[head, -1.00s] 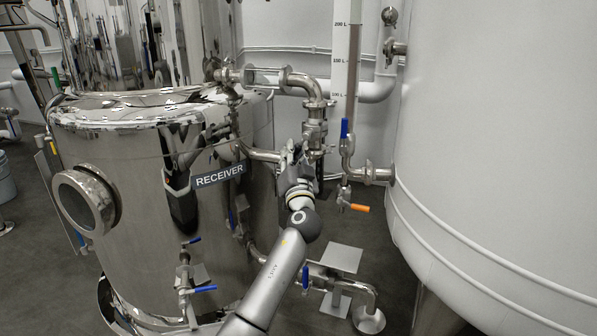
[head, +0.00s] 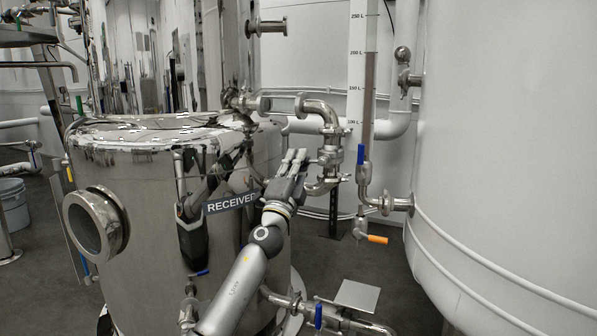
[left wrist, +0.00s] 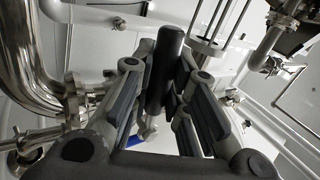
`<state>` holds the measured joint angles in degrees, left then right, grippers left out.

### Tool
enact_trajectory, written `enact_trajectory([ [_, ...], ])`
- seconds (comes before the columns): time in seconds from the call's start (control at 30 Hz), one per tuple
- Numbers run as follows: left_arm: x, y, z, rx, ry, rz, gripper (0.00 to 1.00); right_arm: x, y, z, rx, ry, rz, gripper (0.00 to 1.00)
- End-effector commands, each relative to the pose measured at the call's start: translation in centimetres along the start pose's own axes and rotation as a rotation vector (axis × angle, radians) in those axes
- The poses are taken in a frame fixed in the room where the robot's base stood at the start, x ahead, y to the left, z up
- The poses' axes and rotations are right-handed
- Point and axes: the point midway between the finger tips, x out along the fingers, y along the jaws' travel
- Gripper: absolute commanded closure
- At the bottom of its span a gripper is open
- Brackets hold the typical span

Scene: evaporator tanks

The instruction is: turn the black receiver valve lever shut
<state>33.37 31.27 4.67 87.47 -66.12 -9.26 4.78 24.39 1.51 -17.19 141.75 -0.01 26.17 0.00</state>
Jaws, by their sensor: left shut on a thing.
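The black lever (left wrist: 166,72) is a dark rounded bar between my left gripper's fingers (left wrist: 163,88) in the left wrist view. The gripper is shut on it. In the head view my left gripper (head: 294,158) is beside the right side of the steel receiver tank (head: 150,240), just left of the vertical pipe valve fitting (head: 330,155). The lever cannot be made out in the head view, where the gripper covers that spot. The tank's label reads RECEIVER (head: 232,203). My right gripper is in neither view.
A sight gauge (head: 362,75) and a blue-handled valve (head: 361,155) stand right of the gripper. An orange-handled valve (head: 377,239) hangs lower. A big white tank (head: 510,150) fills the right. Low piping with a blue handle (head: 318,316) runs near my forearm.

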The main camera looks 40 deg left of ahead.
Motion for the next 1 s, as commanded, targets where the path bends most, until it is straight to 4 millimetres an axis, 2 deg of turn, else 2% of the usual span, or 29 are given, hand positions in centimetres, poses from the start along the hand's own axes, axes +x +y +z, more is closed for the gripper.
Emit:
enact_trajectory([
  [0.3,0.33,-0.43,-0.13,0.092,0.061,0.002,1.0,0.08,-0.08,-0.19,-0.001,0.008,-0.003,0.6],
  [0.8,0.42,-0.57,-0.16,0.105,0.07,0.001,1.0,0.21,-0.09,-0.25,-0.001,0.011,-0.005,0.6],
  [0.83,0.42,-0.58,-0.16,0.106,0.07,0.001,0.82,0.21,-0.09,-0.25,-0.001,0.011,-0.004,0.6],
  [1.0,0.43,-0.61,-0.12,0.103,0.068,0.001,0.62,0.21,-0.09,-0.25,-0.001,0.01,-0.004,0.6],
])
